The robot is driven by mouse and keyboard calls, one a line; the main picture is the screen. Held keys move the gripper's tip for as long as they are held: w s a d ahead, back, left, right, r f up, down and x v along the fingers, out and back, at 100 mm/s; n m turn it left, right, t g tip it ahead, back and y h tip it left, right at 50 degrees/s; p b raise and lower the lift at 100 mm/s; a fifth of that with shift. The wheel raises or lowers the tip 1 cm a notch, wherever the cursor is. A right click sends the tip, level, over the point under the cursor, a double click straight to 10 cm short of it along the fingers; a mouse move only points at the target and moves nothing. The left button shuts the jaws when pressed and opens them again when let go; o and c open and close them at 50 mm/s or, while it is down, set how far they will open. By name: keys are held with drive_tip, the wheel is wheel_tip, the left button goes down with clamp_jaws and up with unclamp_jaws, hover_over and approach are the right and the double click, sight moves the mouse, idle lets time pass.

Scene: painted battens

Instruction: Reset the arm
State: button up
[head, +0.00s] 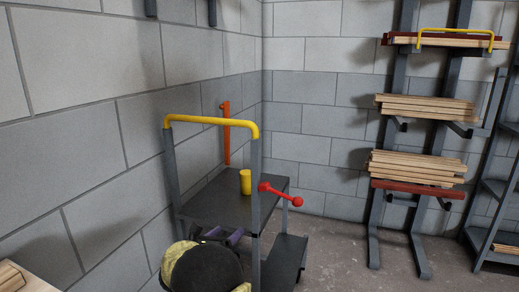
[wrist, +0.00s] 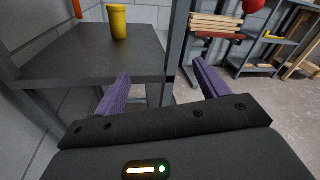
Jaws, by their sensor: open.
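My gripper (wrist: 160,84) shows in the wrist view with its two purple fingers wide apart and nothing between them. In the head view my gripper (head: 222,236) is low in front of a dark grey cart, and my black and yellow arm hides part of it. A cart post stands beyond the fingers in the wrist view. I cannot tell how close the fingers are to it.
The cart's shelf (head: 215,203) carries a yellow cylinder (head: 245,181). The cart has a yellow handle (head: 212,121) and a red-knobbed lever (head: 281,194). A rack at right holds battens (head: 425,108). Floor (head: 340,255) between cart and rack is clear.

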drive_tip(key=s+d+n+g+y, duration=0.3)
drive_tip(key=d+n+y, duration=0.7)
drive_tip(key=n, duration=1)
drive_tip(key=s+d+f+n+g, duration=0.25)
drive_tip(key=s+d+n, duration=0.3)
drive_tip(key=s, duration=0.35)
drive_tip(key=s+d+f+n+g+h, duration=0.1)
drive_tip(key=s+d+n+g, duration=0.35)
drive_tip(key=s+n, duration=0.4)
drive_tip(key=s+d+f+n+g, duration=0.15)
drive_tip(key=s+d+n, duration=0.3)
drive_tip(key=s, duration=0.55)
wheel_tip(320, 180, up, 38)
drive_tip(key=d+p, duration=0.1)
drive_tip(key=p, duration=3.7)
drive_tip(key=shift+s+r+g, duration=0.15)
drive_tip(key=shift+s+g, duration=0.2)
drive_tip(key=shift+g, duration=0.1)
